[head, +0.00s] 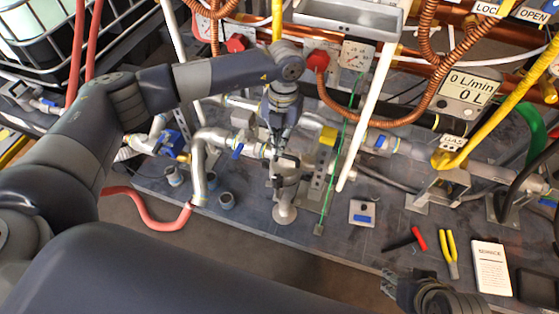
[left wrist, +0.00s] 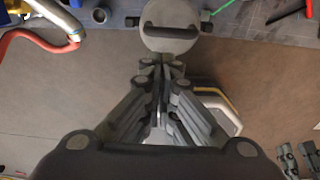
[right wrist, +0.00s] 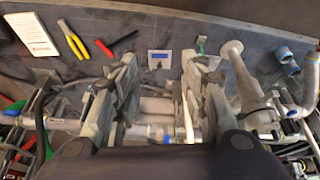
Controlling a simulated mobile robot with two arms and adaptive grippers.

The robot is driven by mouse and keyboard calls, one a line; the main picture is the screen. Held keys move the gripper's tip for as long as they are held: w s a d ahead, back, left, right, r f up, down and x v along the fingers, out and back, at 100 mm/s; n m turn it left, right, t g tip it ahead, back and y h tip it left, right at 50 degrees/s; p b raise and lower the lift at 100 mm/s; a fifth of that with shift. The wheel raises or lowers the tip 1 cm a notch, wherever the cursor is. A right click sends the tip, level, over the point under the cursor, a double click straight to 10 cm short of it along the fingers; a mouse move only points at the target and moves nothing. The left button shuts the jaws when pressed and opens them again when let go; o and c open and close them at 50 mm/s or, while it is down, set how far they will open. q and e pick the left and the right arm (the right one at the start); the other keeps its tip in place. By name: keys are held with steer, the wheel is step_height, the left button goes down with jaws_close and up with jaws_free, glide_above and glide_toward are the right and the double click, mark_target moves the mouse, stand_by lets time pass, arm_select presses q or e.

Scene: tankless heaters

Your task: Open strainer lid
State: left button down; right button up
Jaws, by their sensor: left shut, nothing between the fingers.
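A round grey lid with a dark bar handle (left wrist: 170,30) shows at the top of the left wrist view, facing that camera. My left gripper (left wrist: 160,70) is shut and empty, with its fingertips just below the lid's lower edge in that picture. In the head view my left gripper (head: 284,158) points down over the grey strainer body (head: 285,190) and hides its upper part. The strainer body also shows in the right wrist view (right wrist: 247,80). My right gripper (right wrist: 153,75) has its fingers wide apart and is empty; it also shows at the bottom of the head view (head: 408,288).
Grey pipes (head: 200,160) with blue valves flank the strainer. A red hose (head: 150,215) hangs at the left. A white pole (head: 367,105) crosses the middle.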

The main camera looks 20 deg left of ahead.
arm_select(q)
steer(key=b, duration=0.1)
glide_above(279, 172)
steer(key=f, duration=0.7)
steer(key=shift+w+f, duration=0.15)
steer(key=shift+w, duration=0.1)
steer(key=shift+f, duration=0.3)
arm_select(e)
steer(key=w+a+r+t, duration=0.1)
steer(key=w+r+t, duration=0.1)
steer(key=w, duration=0.2)
steer(key=w+a+r+t+y, duration=0.1)
steer(key=w+t, duration=0.1)
steer(key=w, duration=0.2)
steer(key=shift+w+a+r+t, duration=0.3)
steer(key=shift+a+r, duration=0.1)
arm_select(q)
steer(key=shift+r, duration=0.1)
